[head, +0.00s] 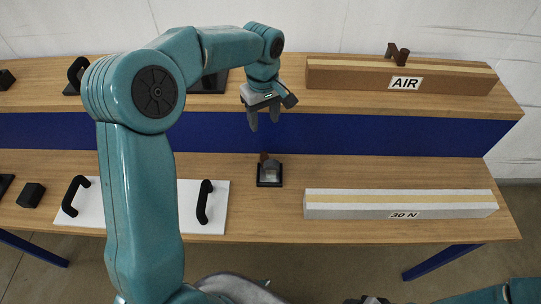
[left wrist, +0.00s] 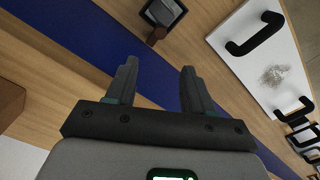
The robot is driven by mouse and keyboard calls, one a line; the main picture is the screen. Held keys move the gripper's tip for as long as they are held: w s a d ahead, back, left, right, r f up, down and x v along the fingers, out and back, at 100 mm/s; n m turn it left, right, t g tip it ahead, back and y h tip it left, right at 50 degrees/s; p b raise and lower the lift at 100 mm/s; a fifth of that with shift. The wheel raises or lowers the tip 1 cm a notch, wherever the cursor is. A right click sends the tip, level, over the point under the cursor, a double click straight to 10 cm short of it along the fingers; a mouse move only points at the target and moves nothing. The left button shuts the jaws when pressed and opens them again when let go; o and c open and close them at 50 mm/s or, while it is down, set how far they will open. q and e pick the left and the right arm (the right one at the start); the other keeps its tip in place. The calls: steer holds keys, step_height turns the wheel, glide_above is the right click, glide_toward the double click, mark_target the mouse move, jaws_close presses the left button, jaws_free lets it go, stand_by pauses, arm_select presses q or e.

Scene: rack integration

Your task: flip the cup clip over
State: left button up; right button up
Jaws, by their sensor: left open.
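A small black holder (head: 269,183) with a grey, cup-like piece (head: 270,169) stands on the lower shelf. A small brown part (head: 264,157) is at its back edge; I cannot tell whether this is the cup clip. Another brown clip-shaped piece (head: 397,53) sits on top of the box marked AIR. My left gripper (head: 264,124) is open and empty, fingers pointing down, above and behind the black holder. In the left wrist view its fingers (left wrist: 159,66) are apart, with the holder (left wrist: 163,14) beyond them. A dark part at the bottom edge may be my right gripper.
A white panel (head: 132,219) with two black handles lies left on the lower shelf. A pale box marked 30 N (head: 340,204) lies right, below the AIR box (head: 340,78). A black cube (head: 31,195) sits far left. Wood around the holder is clear.

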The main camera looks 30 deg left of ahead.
arm_select(q)
glide_toward(264, 157)
step_height(264, 157, down, 9)
steer(key=shift+p, duration=0.35)
steer(key=shift+w+f, duration=0.15)
steer(key=shift+f, duration=0.3)
steer(key=shift+r, duration=0.1)
